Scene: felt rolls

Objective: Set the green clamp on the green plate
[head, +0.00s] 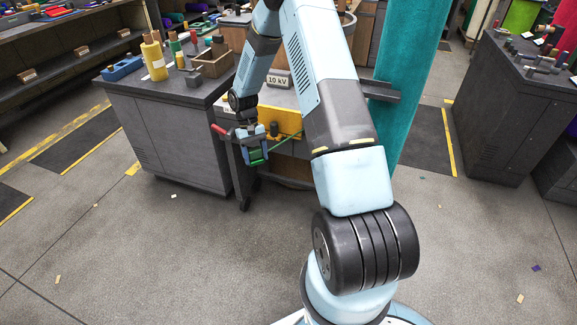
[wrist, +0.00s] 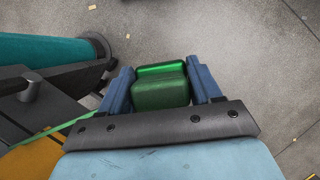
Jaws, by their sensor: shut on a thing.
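The green clamp (wrist: 160,93) sits between the two blue fingers of my gripper (wrist: 162,76) in the wrist view, which is shut on it. In the head view my gripper (head: 253,153) hangs beside the cart, and a small green part of the clamp (head: 258,157) shows between its fingers. The clamp is in the air, with the floor below it. A thin green strip (head: 286,141) runs along the cart's near edge, and it also shows at the left of the wrist view (wrist: 70,124). I cannot tell whether this is the green plate; no other plate is clear.
A dark cabinet (head: 165,135) stands to the left with felt rolls on top. A tall teal roll (head: 412,75) stands right of the cart.

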